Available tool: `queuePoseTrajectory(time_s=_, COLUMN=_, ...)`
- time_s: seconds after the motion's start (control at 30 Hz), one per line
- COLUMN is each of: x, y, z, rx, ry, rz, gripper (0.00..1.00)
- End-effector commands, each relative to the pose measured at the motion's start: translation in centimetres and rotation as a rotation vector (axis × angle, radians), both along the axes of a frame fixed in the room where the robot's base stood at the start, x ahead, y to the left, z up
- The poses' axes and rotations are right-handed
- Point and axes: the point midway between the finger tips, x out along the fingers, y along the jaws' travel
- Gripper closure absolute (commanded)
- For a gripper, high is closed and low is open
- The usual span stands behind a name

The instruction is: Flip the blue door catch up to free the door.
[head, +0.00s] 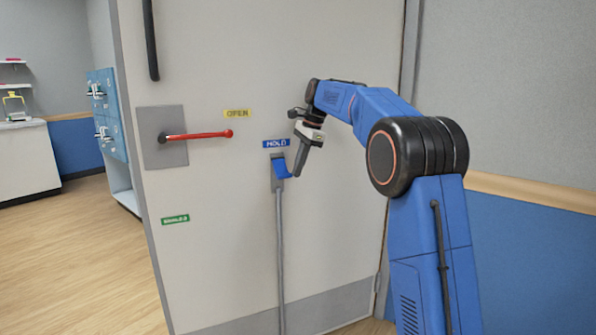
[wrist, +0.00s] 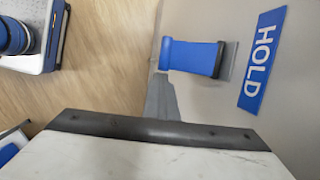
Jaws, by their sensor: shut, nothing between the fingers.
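The blue door catch (head: 281,168) sits on a small grey plate on the pale door (head: 220,190), just below the blue HOLD label (head: 276,143). It juts out from the plate, angled down to the right in the head view. The catch also shows in the wrist view (wrist: 194,57), with the HOLD label (wrist: 263,59) beside it. My gripper (head: 298,173) is shut and empty. Its tips are right beside the catch's outer end; I cannot tell whether they touch it. They also show in the wrist view (wrist: 164,45).
A red lever handle (head: 200,135) sticks out from a grey plate at the door's left, near a yellow OPEN label (head: 237,113). A black bar (head: 150,40) is above. A grey conduit (head: 281,260) runs down below the catch. Open floor lies left of the door.

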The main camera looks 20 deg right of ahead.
Motion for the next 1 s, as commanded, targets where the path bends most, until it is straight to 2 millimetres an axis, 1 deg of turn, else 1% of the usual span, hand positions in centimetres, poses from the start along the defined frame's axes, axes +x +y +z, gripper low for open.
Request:
queuePoseTrajectory(time_s=0.53, x=-0.2, y=0.2, z=1.6, rx=0.003, ry=-0.004, rz=0.002, gripper=1.00)
queuePoseTrajectory(time_s=1.0, x=-0.3, y=0.1, z=2.2, rx=0.003, ry=-0.001, rz=0.002, gripper=1.00)
